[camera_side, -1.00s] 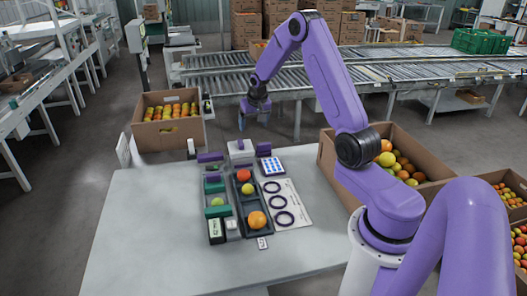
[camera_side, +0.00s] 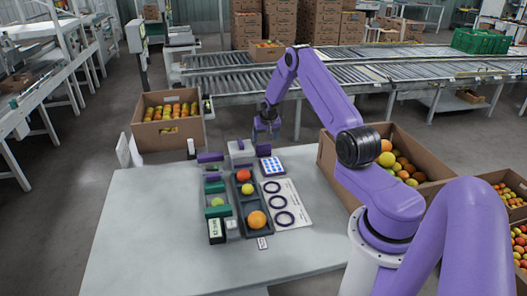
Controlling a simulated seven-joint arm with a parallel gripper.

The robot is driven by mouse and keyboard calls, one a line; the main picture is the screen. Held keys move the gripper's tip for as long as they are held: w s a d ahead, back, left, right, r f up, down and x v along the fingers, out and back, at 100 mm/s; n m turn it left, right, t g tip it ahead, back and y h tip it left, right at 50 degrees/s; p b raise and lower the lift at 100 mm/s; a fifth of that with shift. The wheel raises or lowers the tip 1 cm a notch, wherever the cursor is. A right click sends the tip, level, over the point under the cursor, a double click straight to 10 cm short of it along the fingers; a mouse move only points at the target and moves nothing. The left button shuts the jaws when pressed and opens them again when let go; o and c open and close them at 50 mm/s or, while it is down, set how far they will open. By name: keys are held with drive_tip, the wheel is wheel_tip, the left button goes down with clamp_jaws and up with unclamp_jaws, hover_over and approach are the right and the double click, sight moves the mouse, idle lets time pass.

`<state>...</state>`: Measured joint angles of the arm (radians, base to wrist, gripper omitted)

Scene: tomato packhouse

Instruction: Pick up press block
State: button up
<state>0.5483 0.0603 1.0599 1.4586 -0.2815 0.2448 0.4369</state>
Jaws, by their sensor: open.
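My gripper (camera_side: 265,135) is open and empty. It hangs fingers down above the far edge of the white table, near the blue-dotted card (camera_side: 271,166). I cannot tell for sure which item is the press block. Candidates are a purple block (camera_side: 210,157) at the back left of the layout, and green blocks (camera_side: 214,187) and (camera_side: 217,211) in the left grey tray. A pale grey box (camera_side: 241,152) with a small purple part stands at the back, left of and below my gripper. My gripper appears to touch none of these.
A dark tray (camera_side: 262,234) holds a red, a yellow and an orange fruit in a row. A white card (camera_side: 298,213) with three dark rings lies to its right. A small display (camera_side: 216,231) stands front left. The table's left and front (camera_side: 140,240) are clear. Fruit cartons flank the table.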

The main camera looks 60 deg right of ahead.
sight(263, 144)
drive_tip(key=shift+x, duration=3.85)
drive_tip(key=c, duration=0.8)
drive_tip(key=shift+o, duration=0.2)
drive_tip(key=shift+w, duration=0.1)
drive_tip(key=shift+r, duration=0.2)
drive_tip(key=shift+r, duration=0.65)
drive_tip(key=s+a+r, duration=0.8)
drive_tip(key=s+r, duration=0.3)
drive_tip(key=shift+s+r, duration=0.2)
drive_tip(key=shift+a, duration=0.1)
